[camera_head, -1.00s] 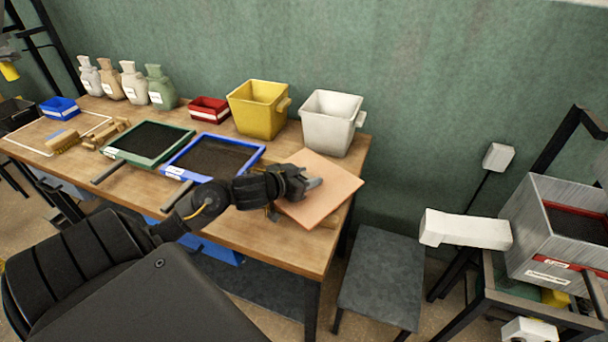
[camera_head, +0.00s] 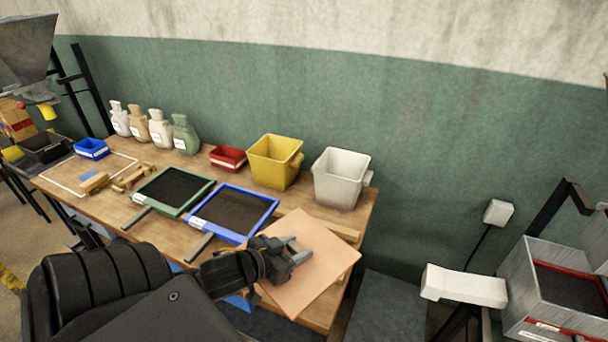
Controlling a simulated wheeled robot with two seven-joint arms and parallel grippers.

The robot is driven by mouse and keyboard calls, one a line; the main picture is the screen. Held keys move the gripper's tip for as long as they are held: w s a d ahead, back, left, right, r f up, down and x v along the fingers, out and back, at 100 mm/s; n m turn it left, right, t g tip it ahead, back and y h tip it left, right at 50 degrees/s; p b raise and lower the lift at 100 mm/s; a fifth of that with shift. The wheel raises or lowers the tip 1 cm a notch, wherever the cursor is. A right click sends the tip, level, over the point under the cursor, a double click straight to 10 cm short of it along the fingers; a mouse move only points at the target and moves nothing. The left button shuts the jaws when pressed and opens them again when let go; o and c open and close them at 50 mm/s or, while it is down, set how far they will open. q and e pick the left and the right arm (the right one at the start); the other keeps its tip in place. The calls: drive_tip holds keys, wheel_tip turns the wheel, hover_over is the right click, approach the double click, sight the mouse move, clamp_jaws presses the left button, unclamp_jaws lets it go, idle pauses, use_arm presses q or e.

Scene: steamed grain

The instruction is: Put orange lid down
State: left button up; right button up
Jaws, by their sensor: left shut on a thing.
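The orange lid (camera_head: 318,262) is a flat, pale orange square board at the right end of the wooden table (camera_head: 178,240). My left gripper (camera_head: 292,250) is shut on the lid, with its grey fingers over the lid's left part. The lid lies over the table's front right corner and its right corner reaches past the table edge. I cannot tell whether it touches the table top. My right gripper is not in view.
A blue-framed sieve (camera_head: 236,212) and a green-framed sieve (camera_head: 174,190) lie left of the lid. A yellow bin (camera_head: 273,163) and a white bin (camera_head: 340,178) stand behind it. A grey stool (camera_head: 388,308) is at the right, beside a metal box (camera_head: 545,290).

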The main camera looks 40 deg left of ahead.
use_arm(q)
drive_tip(key=shift+w+r, duration=0.2)
drive_tip(key=shift+w, duration=0.25)
drive_tip(key=shift+n+y, duration=0.9)
drive_tip(key=w+d+r, duration=0.1)
drive_tip(key=w+r, duration=0.1)
drive_tip(key=w, duration=0.1)
drive_tip(key=w+d+r, duration=0.2)
drive_tip(key=w, duration=0.2)
drive_tip(key=w+d+r, duration=0.1)
drive_tip(key=w, duration=0.2)
drive_tip(key=shift+w+d+r+b, duration=0.2)
drive_tip(key=shift+r+b, duration=0.15)
drive_tip(key=shift+r, duration=0.05)
drive_tip(key=w+d+r+m+h, duration=0.1)
drive_tip(key=w+d+r, duration=0.4)
drive_tip(key=d+r, duration=0.3)
drive_tip(key=shift+w+d+r, duration=0.3)
drive_tip(key=shift+r, duration=1.55)
